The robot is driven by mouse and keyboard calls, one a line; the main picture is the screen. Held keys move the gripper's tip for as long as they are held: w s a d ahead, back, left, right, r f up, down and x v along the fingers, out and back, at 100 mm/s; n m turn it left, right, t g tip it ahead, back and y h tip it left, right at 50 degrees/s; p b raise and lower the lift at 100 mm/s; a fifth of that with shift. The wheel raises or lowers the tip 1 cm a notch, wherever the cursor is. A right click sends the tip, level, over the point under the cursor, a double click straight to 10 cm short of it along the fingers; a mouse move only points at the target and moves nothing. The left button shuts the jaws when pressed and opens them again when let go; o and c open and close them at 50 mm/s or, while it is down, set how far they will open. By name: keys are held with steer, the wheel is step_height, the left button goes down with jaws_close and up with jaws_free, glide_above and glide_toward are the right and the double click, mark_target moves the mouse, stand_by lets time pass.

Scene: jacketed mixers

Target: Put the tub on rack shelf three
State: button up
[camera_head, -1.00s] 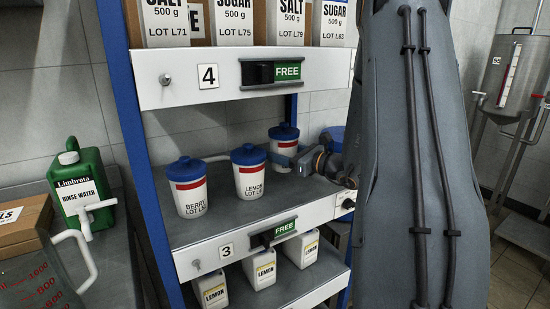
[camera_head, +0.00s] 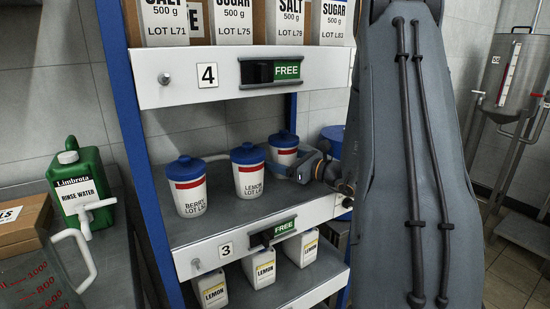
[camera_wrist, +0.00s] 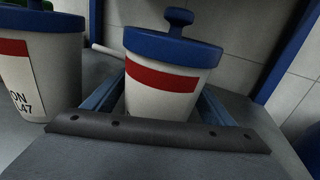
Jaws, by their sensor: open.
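The tub (camera_head: 284,149), white with a red band and blue knobbed lid, is upright at the back right of rack shelf three (camera_head: 221,225). It also shows large in the wrist view (camera_wrist: 160,92). My gripper (camera_head: 297,168) reaches in from the right at the tub's lower part. In the wrist view my gripper (camera_wrist: 163,95) is open, with one blue finger on each side of the tub. The tub's base is hidden, and I cannot tell whether the fingers touch it.
A lemon tub (camera_head: 248,172) stands close left of the tub, and a berry tub (camera_head: 187,188) further left. Shelf four's front (camera_head: 240,76) is above. Several lemon bottles (camera_head: 263,268) stand below. A blue upright (camera_head: 124,110) bounds the rack's left.

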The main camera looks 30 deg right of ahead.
mark_target(293, 162)
steer(key=b+v, duration=0.1)
steer(key=v, duration=1.1)
steer(key=shift+r, duration=0.15)
